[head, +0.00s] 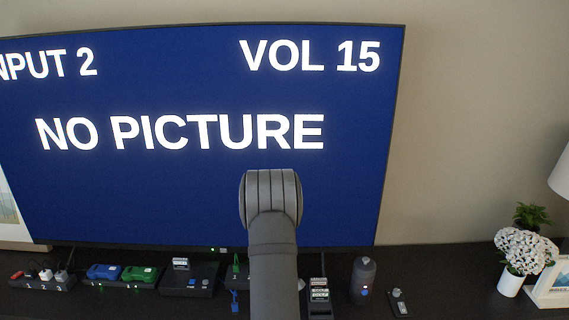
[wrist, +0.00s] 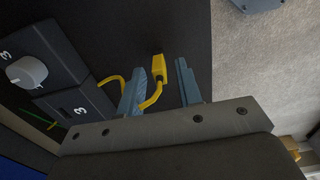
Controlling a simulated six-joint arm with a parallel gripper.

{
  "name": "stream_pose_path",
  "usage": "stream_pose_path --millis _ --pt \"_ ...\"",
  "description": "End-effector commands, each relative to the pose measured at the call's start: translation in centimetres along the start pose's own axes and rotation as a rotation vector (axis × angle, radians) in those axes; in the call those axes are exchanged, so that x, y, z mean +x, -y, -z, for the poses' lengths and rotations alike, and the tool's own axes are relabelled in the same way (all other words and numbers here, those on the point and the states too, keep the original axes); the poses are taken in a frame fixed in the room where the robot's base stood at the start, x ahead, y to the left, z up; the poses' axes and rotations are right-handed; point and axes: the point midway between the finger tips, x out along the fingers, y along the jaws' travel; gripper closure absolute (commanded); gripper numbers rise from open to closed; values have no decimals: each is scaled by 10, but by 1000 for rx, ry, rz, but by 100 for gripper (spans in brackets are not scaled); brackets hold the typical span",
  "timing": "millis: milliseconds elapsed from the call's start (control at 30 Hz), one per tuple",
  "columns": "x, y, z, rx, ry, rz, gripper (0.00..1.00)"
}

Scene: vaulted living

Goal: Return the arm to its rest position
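My arm (head: 272,250) rises from the bottom middle of the head view, in front of the TV and the dark shelf. My gripper does not show in the head view. In the wrist view my gripper (wrist: 160,72) has two blue-grey fingers set well apart, with nothing held between them. A yellow cable with a yellow plug (wrist: 158,67) shows in the gap, below the fingers. The cable passes behind the left finger, and the plug appears clear of the right finger.
In the head view, the TV (head: 190,190) stands behind the shelf. A dark cylinder (head: 363,277), a remote (head: 399,304) and a flower pot (head: 510,281) are to the right; blue and green devices are left.

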Motion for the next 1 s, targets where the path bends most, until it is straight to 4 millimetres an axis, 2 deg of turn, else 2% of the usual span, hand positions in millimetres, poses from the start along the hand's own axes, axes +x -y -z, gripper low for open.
stream_pose_path --millis 33,200,867,1000 --pt "-14 -2 0 0 0 -6 68" --pt "-47 -1 0 0 0 -5 68" --pt "-114 52 -104 4 0 -3 68" --pt "-116 28 -102 -1 0 -2 68"
